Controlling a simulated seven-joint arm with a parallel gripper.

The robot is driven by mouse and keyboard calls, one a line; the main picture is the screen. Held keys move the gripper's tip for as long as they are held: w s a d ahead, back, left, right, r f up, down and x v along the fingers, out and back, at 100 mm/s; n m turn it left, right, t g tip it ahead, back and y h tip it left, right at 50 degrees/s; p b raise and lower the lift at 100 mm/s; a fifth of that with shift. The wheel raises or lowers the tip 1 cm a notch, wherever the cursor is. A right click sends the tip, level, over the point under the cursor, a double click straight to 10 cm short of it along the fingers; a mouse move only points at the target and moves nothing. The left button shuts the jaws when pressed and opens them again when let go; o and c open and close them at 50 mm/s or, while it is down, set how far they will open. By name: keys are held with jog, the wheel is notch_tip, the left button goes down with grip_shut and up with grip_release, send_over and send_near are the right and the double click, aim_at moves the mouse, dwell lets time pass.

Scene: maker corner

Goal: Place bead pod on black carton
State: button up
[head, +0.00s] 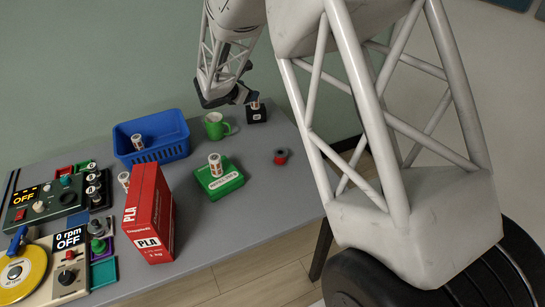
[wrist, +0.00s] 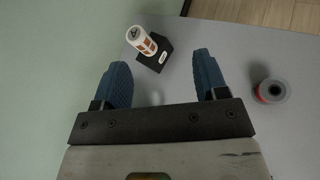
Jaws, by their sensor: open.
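The black carton (head: 257,116) stands at the far right corner of the table. A white bead pod (head: 255,103) with a red-marked label stands on it. In the wrist view the pod (wrist: 142,41) rests on the black carton's top (wrist: 156,58), apart from both fingers. My gripper (wrist: 161,60) is open and empty, its blue fingers spread just short of the carton. In the head view my gripper (head: 246,97) is beside the pod, partly hiding it. Similar pods stand on the green carton (head: 220,183), in the blue basket (head: 165,151) and behind the red PLA box (head: 147,220).
A green mug (head: 214,126) stands left of the black carton. A small red and dark spool (head: 281,157) lies in front of it, and shows right of my gripper in the wrist view (wrist: 271,92). Control devices (head: 60,195) crowd the table's left. The table's right front is clear.

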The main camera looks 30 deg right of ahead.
jog(key=s+a+r+m+g+y, duration=0.15)
jog(key=s+r+m, duration=0.45)
jog(key=s, duration=0.6)
jog(key=s+a+r+m+g+y, duration=0.1)
jog(key=s+r+m+g+y, duration=0.15)
jog(key=s+r+m, duration=0.65)
jog(key=s+a+m+y, duration=0.3)
jog(key=s+a, duration=0.2)
jog(key=s, duration=0.9)
jog(key=s+a+f+m+y, duration=0.1)
jog(key=s+a+m+y, duration=0.2)
jog(key=s, duration=1)
jog(key=shift+s+a+f+m+y, duration=0.15)
jog(key=shift+s+a+m+y, duration=0.25)
jog(key=shift+a, duration=0.6)
